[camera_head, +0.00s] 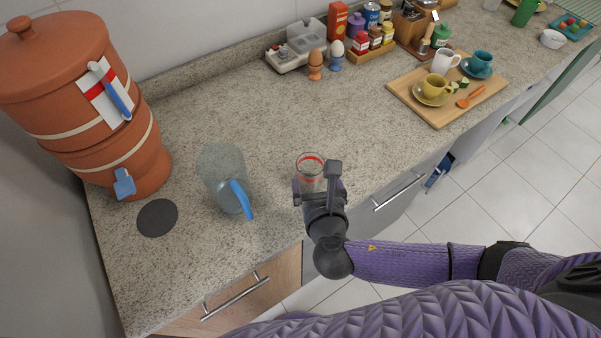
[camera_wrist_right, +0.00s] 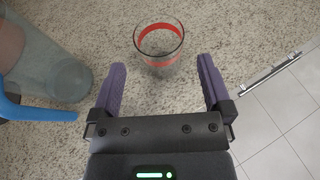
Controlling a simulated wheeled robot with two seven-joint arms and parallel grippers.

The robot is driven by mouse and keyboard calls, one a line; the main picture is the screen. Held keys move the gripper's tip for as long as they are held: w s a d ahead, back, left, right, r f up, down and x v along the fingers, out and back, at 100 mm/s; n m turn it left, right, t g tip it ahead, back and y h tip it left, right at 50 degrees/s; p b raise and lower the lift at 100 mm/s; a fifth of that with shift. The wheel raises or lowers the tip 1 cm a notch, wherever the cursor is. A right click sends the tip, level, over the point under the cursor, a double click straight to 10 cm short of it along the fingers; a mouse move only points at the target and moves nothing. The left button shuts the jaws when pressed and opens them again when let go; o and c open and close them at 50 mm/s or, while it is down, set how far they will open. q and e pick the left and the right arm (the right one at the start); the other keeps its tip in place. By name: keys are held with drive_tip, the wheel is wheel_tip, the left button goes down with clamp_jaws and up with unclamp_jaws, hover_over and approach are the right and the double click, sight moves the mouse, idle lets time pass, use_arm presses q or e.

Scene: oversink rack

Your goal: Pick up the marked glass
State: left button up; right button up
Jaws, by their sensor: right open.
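The marked glass (camera_head: 311,166) is clear with a red band near its rim and stands upright on the stone countertop. In the right wrist view the glass (camera_wrist_right: 159,47) stands just beyond the fingertips, roughly centred between them. My right gripper (camera_head: 318,187) is open and empty, with its two purple fingers (camera_wrist_right: 161,76) spread toward the glass. In the head view the gripper hides the lower part of the glass. My left gripper is not in view.
A clear pitcher (camera_head: 222,178) with a blue handle stands left of the glass, beside a dark round coaster (camera_head: 157,217). A terracotta water filter (camera_head: 85,100) stands at the far left. A wooden board (camera_head: 450,90) with cups lies at the right. Counter behind the glass is clear.

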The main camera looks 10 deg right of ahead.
sight(309, 158)
drive_tip(key=b+x, duration=0.1)
drive_tip(key=x, duration=0.2)
drive_tip(key=b+x, duration=0.1)
drive_tip(key=x, duration=0.3)
drive_tip(key=shift+w+a+f, duration=0.1)
drive_tip(key=shift+f, duration=0.2)
drive_tip(key=shift+w, duration=0.1)
drive_tip(key=shift+r, duration=0.1)
drive_tip(key=shift+c, duration=1.7)
drive_tip(key=c, duration=0.7)
